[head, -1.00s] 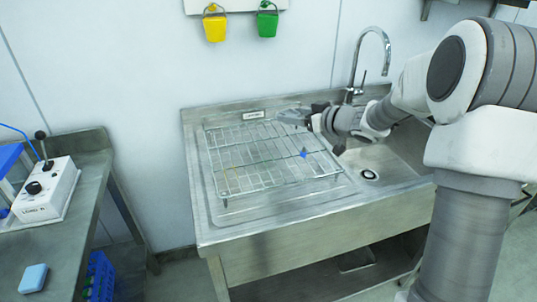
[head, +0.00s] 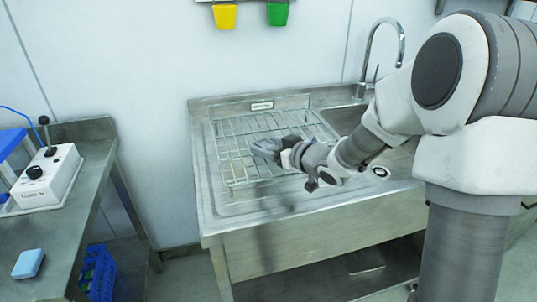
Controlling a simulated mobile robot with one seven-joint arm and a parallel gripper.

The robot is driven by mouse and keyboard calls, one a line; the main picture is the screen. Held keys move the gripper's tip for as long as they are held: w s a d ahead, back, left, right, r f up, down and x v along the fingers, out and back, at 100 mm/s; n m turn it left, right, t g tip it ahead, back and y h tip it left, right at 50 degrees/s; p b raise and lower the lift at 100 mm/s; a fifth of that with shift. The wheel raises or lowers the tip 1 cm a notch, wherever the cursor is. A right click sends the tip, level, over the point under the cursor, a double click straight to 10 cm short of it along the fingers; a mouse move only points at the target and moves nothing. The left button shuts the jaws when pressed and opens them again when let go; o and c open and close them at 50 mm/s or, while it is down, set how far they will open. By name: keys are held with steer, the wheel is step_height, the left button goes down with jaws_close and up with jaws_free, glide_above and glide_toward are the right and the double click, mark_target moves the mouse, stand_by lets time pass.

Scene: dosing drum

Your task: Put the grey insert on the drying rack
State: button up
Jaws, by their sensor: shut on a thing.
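The wire drying rack (head: 232,165) lies on the drainboard left of the sink basin; my arm covers its right front part. My gripper (head: 281,152) is over the middle of the rack, pointing left. It is shut on the grey insert (head: 264,147), a small grey shape at the gripper's tip. The fingers and the insert blend together, so its outline is unclear. I cannot tell whether the insert touches the wires or is held above them.
The steel sink unit (head: 300,218) has a tall curved tap (head: 402,42) at the back right. On the left bench stand a white control box (head: 47,178) with a lever and a blue sponge-like block (head: 28,264). A blue crate (head: 100,272) is below. The rack's left part looks clear.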

steer(key=shift+f, duration=0.65)
steer(key=shift+f, duration=0.15)
steer(key=o, duration=1.3)
